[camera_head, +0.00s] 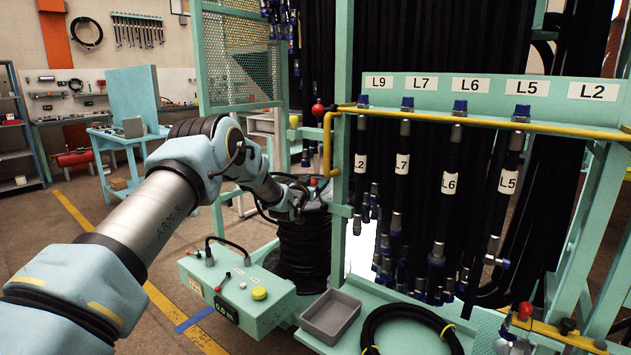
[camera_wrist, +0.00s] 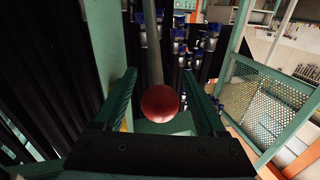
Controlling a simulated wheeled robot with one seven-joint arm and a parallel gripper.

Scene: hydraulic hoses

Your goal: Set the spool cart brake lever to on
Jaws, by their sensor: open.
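In the wrist view a round red knob (camera_wrist: 160,103) on a grey rod (camera_wrist: 152,50) shows between the two green fingers of my gripper (camera_wrist: 160,82). The fingers are open, one on each side of the knob, and I see a gap on both sides. I take it to be the brake lever, but no label shows. In the head view my gripper (camera_head: 311,191) is above the black hose spool (camera_head: 303,245), partly hidden by my wrist. A small red spot (camera_head: 313,182) shows at the gripper. The lever's on and off marks are not visible.
The green rack (camera_head: 346,170) with hanging labelled hoses stands close to the right. A green control box (camera_head: 240,292) with a yellow button is in front of the spool. A grey tray (camera_head: 330,316) and coiled hose (camera_head: 408,312) are at the lower right. Open floor lies left.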

